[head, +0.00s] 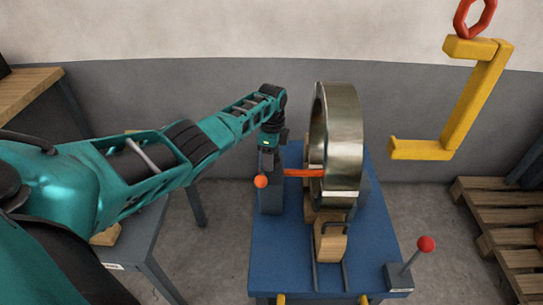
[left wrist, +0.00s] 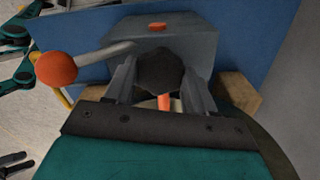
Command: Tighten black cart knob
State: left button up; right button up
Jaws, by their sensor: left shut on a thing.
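The black knob (left wrist: 161,70) shows in the left wrist view as a dark lobed shape in front of a grey block (left wrist: 190,35) on the blue cart. My left gripper (left wrist: 160,82) has one finger on each side of the knob and is shut on it. In the head view my left gripper (head: 269,142) points down at the top of the grey post on the blue cart (head: 275,260); the knob is hidden there.
A steel coil (head: 345,145) stands on the cart right of my gripper, with an orange bar (head: 303,173) beside it. An orange-ball lever (head: 261,181) is close by. A red-ball lever (head: 426,243), a hanging yellow hook (head: 470,110) and a pallet (head: 500,200) are at right.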

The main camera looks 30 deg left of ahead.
pick_arm(q)
jog(key=m, duration=0.5)
jog(key=shift+m, duration=0.3)
jog(key=shift+m+b, duration=0.5)
jog(key=shift+m, duration=1.5)
pick_arm(e)
jog(key=shift+w+a+f, duration=0.1)
jog(key=shift+a+f, duration=0.1)
jog(key=shift+f, duration=0.1)
jog(key=shift+r, duration=0.1)
pick_arm(q)
jog(key=o, duration=1)
jog(key=shift+o, duration=0.2)
notch_tip(320, 180, up, 13)
jog(key=p, duration=0.3)
pick_arm(e)
jog(key=shift+s+d+r, duration=0.3)
jog(key=shift+d+r, duration=0.3)
jog(key=shift+r, duration=0.05)
jog(key=shift+a, duration=0.15)
